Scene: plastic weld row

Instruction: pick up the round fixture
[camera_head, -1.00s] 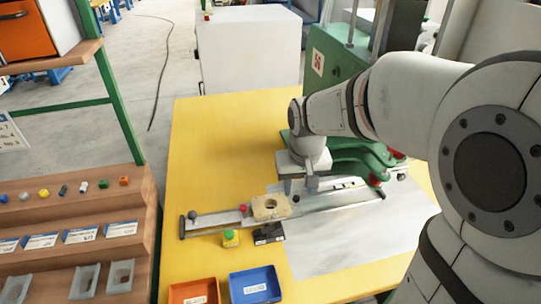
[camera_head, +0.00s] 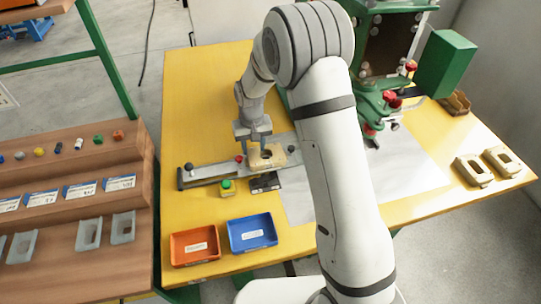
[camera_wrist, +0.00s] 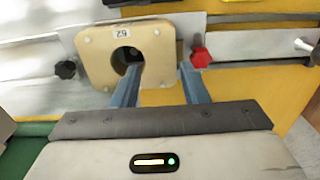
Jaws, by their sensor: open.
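The round fixture is a beige block (camera_head: 278,160) with a round hole, lying on the metal rail of the yellow table. In the wrist view the same block (camera_wrist: 97,58) has a small number label, cut corners and a dark hole. My gripper (camera_head: 254,148) points down at the block, partly covering it in the head view. My gripper (camera_wrist: 160,68) is open and empty: one fingertip overlaps the hole's edge, the other shows just past the block's right edge. I cannot tell whether either finger touches it.
A red knob (camera_wrist: 201,57) and a black knob (camera_wrist: 65,69) flank the block. A green-topped yellow button box (camera_head: 227,188), an orange tray (camera_head: 194,262) and a blue tray (camera_head: 252,247) stand in front. Two beige fixtures with oblong openings (camera_head: 473,184) lie at the right. Green machine (camera_head: 445,64) stands behind.

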